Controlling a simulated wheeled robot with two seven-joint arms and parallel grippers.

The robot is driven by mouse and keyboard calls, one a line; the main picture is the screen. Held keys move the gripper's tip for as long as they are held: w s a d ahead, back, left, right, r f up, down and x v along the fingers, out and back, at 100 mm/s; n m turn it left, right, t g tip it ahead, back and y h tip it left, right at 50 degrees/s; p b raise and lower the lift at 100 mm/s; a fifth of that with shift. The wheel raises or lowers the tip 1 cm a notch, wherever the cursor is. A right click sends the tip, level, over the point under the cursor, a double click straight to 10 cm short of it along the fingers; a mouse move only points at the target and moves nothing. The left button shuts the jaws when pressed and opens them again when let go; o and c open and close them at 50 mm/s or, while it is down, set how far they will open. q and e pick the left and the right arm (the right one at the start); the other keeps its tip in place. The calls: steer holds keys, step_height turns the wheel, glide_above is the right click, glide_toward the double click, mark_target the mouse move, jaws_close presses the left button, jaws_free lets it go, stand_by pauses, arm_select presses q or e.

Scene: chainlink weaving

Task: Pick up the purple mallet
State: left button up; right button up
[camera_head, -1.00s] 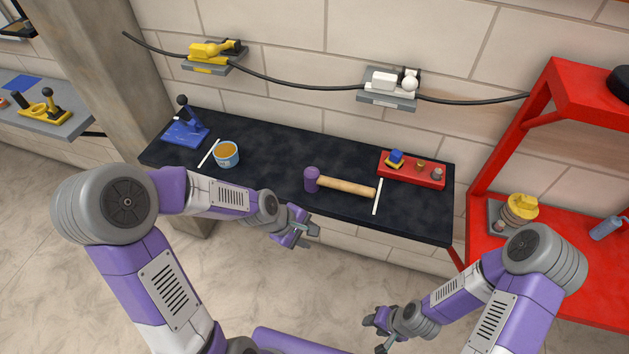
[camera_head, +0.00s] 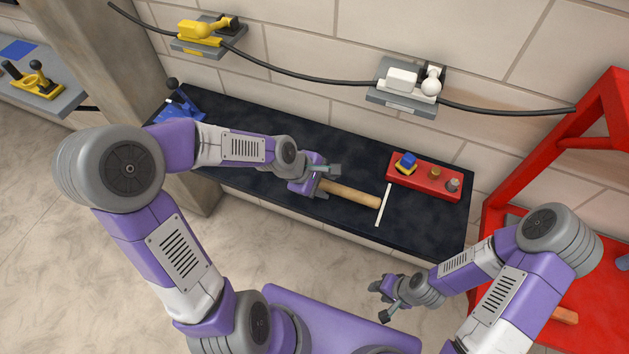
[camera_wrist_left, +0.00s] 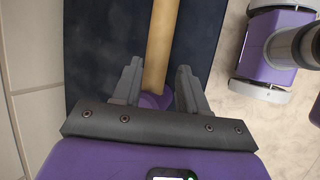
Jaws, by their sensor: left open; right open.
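The purple mallet lies on the dark bench top, with its wooden handle (camera_head: 350,194) pointing right in the head view. Its purple head is hidden there behind my left gripper (camera_head: 328,181). In the left wrist view the handle (camera_wrist_left: 162,45) runs between the open fingers of my left gripper (camera_wrist_left: 158,85), and part of the purple head (camera_wrist_left: 156,101) shows close to the palm. The fingers stand on either side of the handle with gaps. Whether they are down at its height is hard to tell. My right gripper (camera_head: 386,301) is open and empty, in front of the bench.
The dark bench (camera_head: 423,225) stands against the block wall. A red block (camera_head: 424,181) with small pieces sits at its right, beside a white strip (camera_head: 383,205). A blue stand (camera_head: 180,108) is at the left end. A red shelf (camera_head: 535,165) stands at right.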

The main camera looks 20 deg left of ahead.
mark_target(330, 185)
arm_select(q)
steer(key=x, duration=0.2)
steer(key=b+x, duration=0.1)
steer(key=x, duration=0.1)
steer(key=shift+w+d+f, duration=0.15)
steer(key=shift+w+f, duration=0.1)
steer(key=shift+w, duration=0.1)
jaws_close()
